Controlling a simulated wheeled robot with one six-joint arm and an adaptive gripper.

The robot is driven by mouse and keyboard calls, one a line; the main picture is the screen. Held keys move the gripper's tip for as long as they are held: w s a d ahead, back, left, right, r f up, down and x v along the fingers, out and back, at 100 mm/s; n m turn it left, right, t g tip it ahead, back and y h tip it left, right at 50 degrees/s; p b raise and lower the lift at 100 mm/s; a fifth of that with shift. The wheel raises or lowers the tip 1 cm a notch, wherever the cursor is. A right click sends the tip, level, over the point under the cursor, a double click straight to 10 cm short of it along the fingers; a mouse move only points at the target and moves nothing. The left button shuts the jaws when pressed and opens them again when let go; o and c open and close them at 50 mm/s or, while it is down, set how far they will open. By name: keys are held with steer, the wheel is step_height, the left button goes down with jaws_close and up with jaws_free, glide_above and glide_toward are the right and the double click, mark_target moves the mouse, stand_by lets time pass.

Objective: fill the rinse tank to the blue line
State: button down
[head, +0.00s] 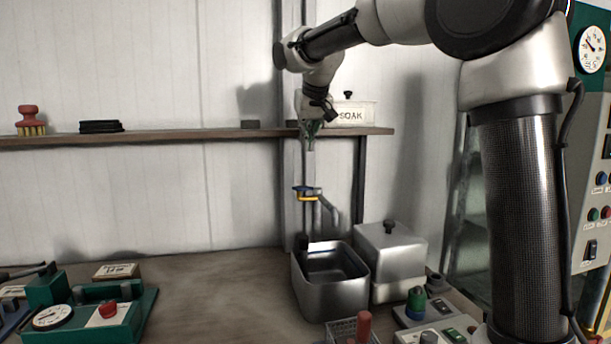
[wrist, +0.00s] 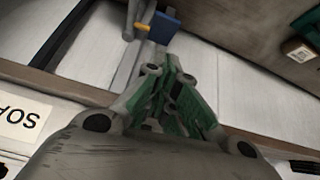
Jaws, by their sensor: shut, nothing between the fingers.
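The open metal tank (head: 331,297) stands on the bench right of centre in the head view. Its inside is dark; I cannot make out a blue line or the water level. A tap with a blue and yellow handle (head: 306,193) is on the post above and behind the tank. In the wrist view the blue part of the handle (wrist: 164,28) shows beyond my fingertips. My gripper (head: 309,145), with green fingers, points down above the handle, apart from it. It is shut and empty, also in the wrist view (wrist: 172,65).
A lidded metal tank (head: 392,262) stands close on the right of the open one. A shelf (head: 190,137) holds a SOAK box (head: 355,113) and a red-handled brush (head: 31,120). Green devices (head: 105,314) sit at front left. The bench middle (head: 215,290) is clear.

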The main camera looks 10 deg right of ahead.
steer(key=shift+w+d+r+m, duration=0.1)
steer(key=shift+w+r+m, duration=0.1)
steer(key=shift+r+m, duration=0.45)
glide_above(302, 188)
steer(key=w, duration=0.3)
steer(key=f, duration=0.5)
steer(key=d+f, duration=0.1)
steer(key=f, duration=0.2)
steer(key=shift+s, duration=0.2)
steer(key=f, duration=0.2)
steer(key=shift+s+f, duration=0.2)
steer(key=shift+f, duration=0.1)
steer(key=shift+s+f, duration=0.1)
steer(key=shift+f, duration=0.65)
